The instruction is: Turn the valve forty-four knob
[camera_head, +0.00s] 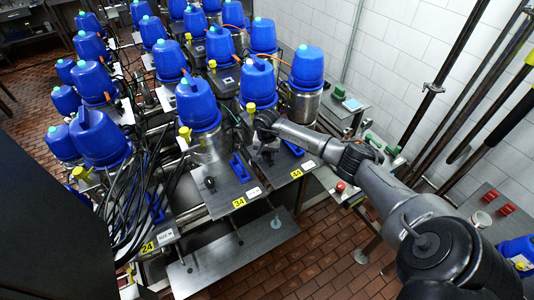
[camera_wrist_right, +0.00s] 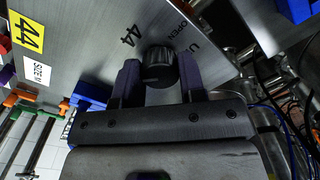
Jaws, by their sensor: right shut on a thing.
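The valve forty-four knob (camera_wrist_right: 159,63) is black and ribbed, on a metal plate (camera_wrist_right: 90,40) printed "44" with the word OPEN beside the knob. A yellow 44 label (camera_wrist_right: 27,33) is on the same plate. It also shows in the head view (camera_head: 296,174). My right gripper (camera_wrist_right: 160,76) has a finger on each side of the knob and is shut on it. In the head view my right gripper (camera_head: 266,124) reaches over the forty-four plate, and the knob is hard to make out there. My left gripper is not in view.
Several blue-capped valves (camera_head: 198,105) stand in rows behind the plates. The plate labelled 34 (camera_head: 239,203) with its own black knob (camera_head: 209,183) is to the left. Black cables (camera_head: 115,200) hang at left. Pipes (camera_head: 470,80) run along the right wall. Brick floor shows below.

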